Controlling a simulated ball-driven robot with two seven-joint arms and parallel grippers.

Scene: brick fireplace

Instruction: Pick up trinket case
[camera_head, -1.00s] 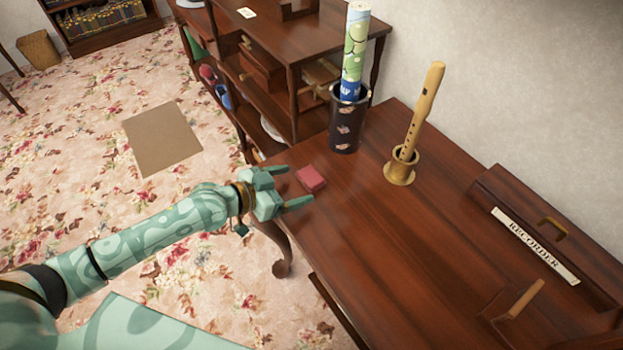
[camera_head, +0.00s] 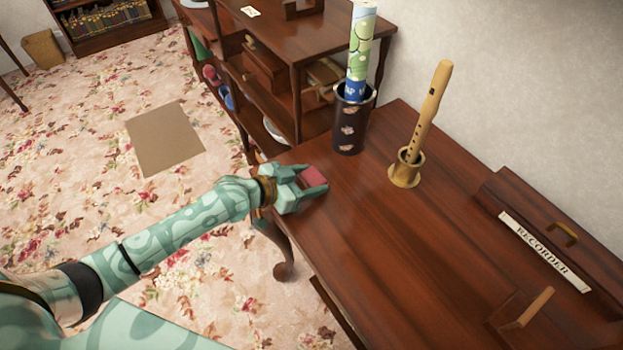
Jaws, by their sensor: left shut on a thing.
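A small red box, which looks like the trinket case (camera_head: 313,176), is at the left end of the dark wooden table (camera_head: 400,255). My left gripper (camera_head: 318,179) reaches in from the left over the table's edge. Its two green fingers are on either side of the red box and shut on it. The box's lower part is hidden by the near finger. I cannot tell whether the box is clear of the tabletop. My right gripper is not in view.
A dark cup (camera_head: 350,125) with a rolled green and blue paper (camera_head: 360,50) stands behind the box. A recorder (camera_head: 430,105) stands in a brass holder (camera_head: 405,170). A box labelled "RECORDER" (camera_head: 545,240) lies at the right. Shelves (camera_head: 290,55) stand at the back. The table's middle is clear.

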